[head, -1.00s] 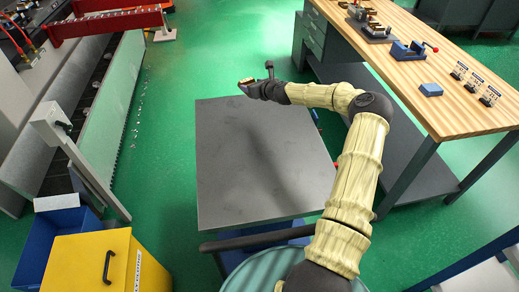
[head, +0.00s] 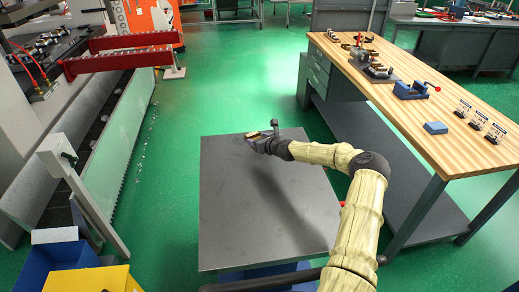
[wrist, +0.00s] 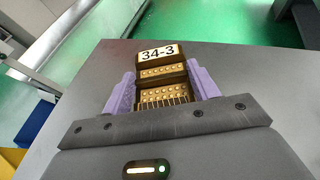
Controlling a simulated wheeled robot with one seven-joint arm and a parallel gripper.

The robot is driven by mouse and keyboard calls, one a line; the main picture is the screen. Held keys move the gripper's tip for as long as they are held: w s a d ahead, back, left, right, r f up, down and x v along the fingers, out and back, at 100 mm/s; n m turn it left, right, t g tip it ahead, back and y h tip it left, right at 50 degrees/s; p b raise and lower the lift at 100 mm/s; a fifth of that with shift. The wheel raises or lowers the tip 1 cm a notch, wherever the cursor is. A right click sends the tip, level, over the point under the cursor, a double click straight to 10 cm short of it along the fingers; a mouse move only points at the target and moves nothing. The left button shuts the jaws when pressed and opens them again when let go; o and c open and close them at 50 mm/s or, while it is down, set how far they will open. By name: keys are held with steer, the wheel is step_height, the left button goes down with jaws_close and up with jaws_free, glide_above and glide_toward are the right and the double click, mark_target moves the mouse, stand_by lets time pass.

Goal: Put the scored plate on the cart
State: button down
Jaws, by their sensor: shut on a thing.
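A brass-coloured plate (wrist: 162,72) with rows of round dots, scored lines and a white "34-3" label sits between the purple fingers in the wrist view. My gripper (wrist: 161,84) is shut on it. In the head view my gripper (head: 257,137) is at the far part of the cart, and the plate shows as a small brass patch at its tip. The cart (head: 235,220) has a flat, bare grey top. The cart top shows around the plate in the wrist view. I cannot tell whether the plate touches it.
A wooden workbench (head: 460,150) stands to the right, with a blue block (head: 435,128), a blue vise (head: 412,90) and small label stands. A machine with a red rail (head: 120,65) is at the left. A yellow box (head: 80,280) and blue bin (head: 45,258) are at lower left.

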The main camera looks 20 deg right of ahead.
stand_by(0.3)
steer(key=shift+f, duration=1.8)
steer(key=shift+f, duration=0.2)
steer(key=shift+c, duration=2.1)
jaws_free()
steer(key=shift+r, duration=0.15)
steer(key=v, duration=1.2)
steer(key=shift+b, duration=0.4)
